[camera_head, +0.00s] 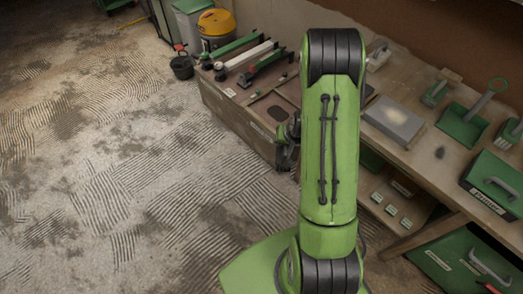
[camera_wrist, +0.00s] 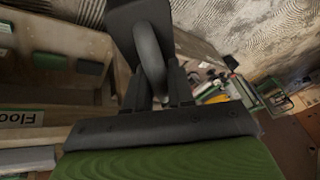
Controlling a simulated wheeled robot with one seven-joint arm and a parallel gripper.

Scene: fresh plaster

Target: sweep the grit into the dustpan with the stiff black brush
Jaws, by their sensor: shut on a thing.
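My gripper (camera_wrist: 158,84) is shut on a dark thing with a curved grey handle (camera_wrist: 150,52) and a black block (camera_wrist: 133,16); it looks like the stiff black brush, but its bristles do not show. In the head view my arm hides most of the gripper, and a dark part shows left of the arm, in front of the bench. A green dustpan (camera_head: 461,126) with a long grey handle lies on the bench at right. A small dark patch (camera_head: 440,152), perhaps the grit, lies on the bench left of and nearer than the dustpan.
On the bench (camera_head: 425,180) are a grey slab (camera_head: 394,119), a small green tool (camera_head: 440,88) and a green case (camera_head: 494,184). Long tools (camera_head: 265,64) lie at its left end. A black bucket (camera_head: 182,67) stands on the floor. The ridged floor at left is clear.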

